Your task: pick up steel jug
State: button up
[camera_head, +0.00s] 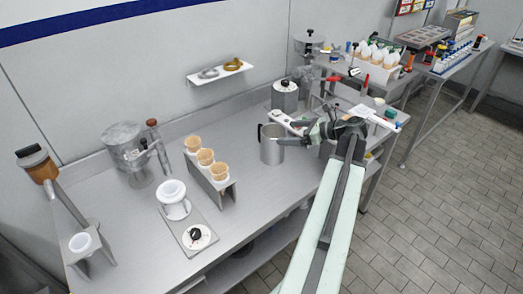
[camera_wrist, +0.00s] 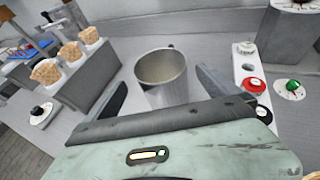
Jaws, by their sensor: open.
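The steel jug (camera_head: 271,145) stands upright on the metal bench, right of the cone holder, in the head view. It is a grey metal cylinder with a dark handle on its left side. My gripper (camera_head: 300,141) is at the jug's right side. In the wrist view the jug (camera_wrist: 163,80) shows its open top, and it lies between the two spread fingers of my gripper (camera_wrist: 160,92). The fingers are open with a gap on both sides of the jug. The jug's lower part is hidden behind the gripper body.
A cone holder (camera_head: 222,190) with waffle cones stands left of the jug. A white strip with red and black knobs (camera_wrist: 250,85) lies close to the right finger. A grey box with a knob (camera_head: 285,97) stands behind. Bare bench (camera_head: 255,208) lies in front.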

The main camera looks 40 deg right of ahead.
aim_at(271, 133)
jog(key=b+x, duration=0.3)
jog(key=x, duration=0.5)
jog(key=shift+w+f, duration=0.25)
jog(key=shift+r, duration=0.1)
jog(key=c, duration=2)
jog(key=shift+o, duration=0.2)
jog(key=shift+r, duration=0.1)
